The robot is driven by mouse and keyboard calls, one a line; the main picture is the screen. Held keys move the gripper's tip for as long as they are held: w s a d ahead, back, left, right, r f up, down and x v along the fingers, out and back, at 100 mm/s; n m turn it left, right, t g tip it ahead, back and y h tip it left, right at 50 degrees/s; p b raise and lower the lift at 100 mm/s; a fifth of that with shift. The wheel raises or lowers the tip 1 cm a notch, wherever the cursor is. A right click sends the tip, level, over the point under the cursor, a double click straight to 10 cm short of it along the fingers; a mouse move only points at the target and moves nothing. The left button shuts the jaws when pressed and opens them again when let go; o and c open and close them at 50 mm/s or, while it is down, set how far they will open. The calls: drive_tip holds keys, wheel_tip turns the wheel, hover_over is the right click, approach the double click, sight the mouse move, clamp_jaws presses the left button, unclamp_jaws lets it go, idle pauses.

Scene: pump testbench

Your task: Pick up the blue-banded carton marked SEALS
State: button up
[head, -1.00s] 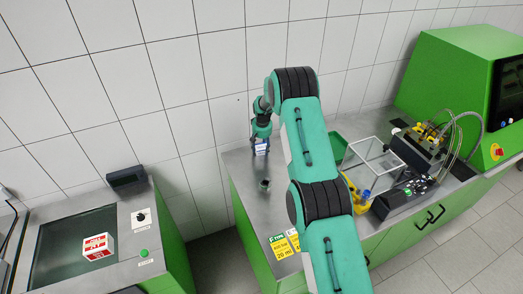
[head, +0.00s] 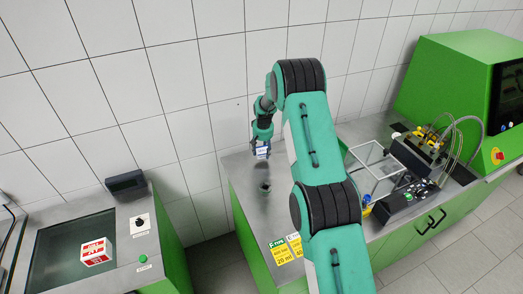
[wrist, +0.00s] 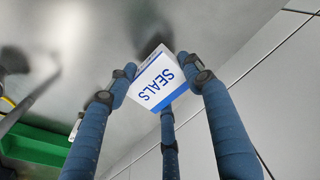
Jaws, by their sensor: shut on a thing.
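The white carton with a blue band and the word SEALS (wrist: 158,82) is between the three blue fingers of my gripper (wrist: 160,85) in the wrist view. The fingers press on its sides, and the lettered face is turned to the camera. In the head view my gripper (head: 262,143) points down at the far left of the steel bench (head: 243,180), with the small carton (head: 262,151) at its fingertips. A dark shadow lies beside the carton; I cannot tell whether it touches the bench.
A clear open frame box (head: 374,165) and a pump rig (head: 432,148) stand right on the bench. A green bin (wrist: 35,145) shows in the wrist view. A red-and-white carton (head: 96,252) lies on the left station. The tiled wall is close behind my gripper.

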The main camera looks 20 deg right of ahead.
drive_tip(key=s+a, duration=0.1)
drive_tip(key=s, duration=0.3)
drive_tip(key=s+r, duration=0.1)
drive_tip(key=s, duration=0.3)
drive_tip(key=s+a+b, duration=0.1)
drive_tip(key=s, duration=0.3)
drive_tip(key=shift+s+a+r, duration=0.15)
drive_tip(key=shift+s+a, duration=0.2)
drive_tip(key=shift+c, duration=0.2)
